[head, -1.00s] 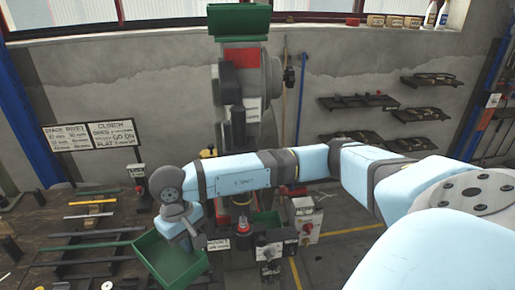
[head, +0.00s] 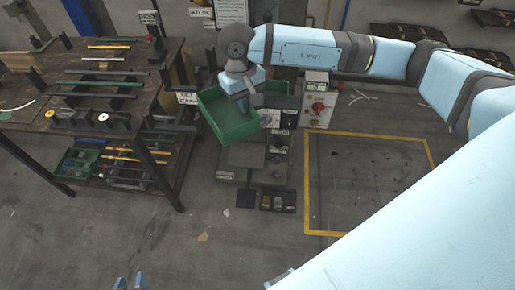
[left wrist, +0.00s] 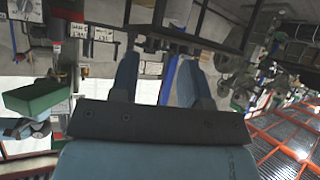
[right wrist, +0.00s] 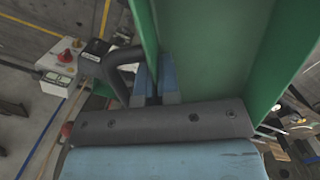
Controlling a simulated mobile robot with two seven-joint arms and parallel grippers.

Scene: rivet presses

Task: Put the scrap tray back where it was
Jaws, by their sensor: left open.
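The scrap tray (head: 222,120) is an open green box in the middle of the head view, held in front of the press. My left gripper (head: 130,283) is low in the head view, empty and far from the tray. In the left wrist view its fingers (left wrist: 158,82) are spread, and the tray (left wrist: 38,97) shows at the left.
A workbench (head: 120,112) with rods and small parts stands left of the tray. A control box with a red knob (head: 320,104) stands right of it. The press foot (head: 250,156) is below the tray. A yellow floor outline (head: 370,135) encloses bare floor on the right.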

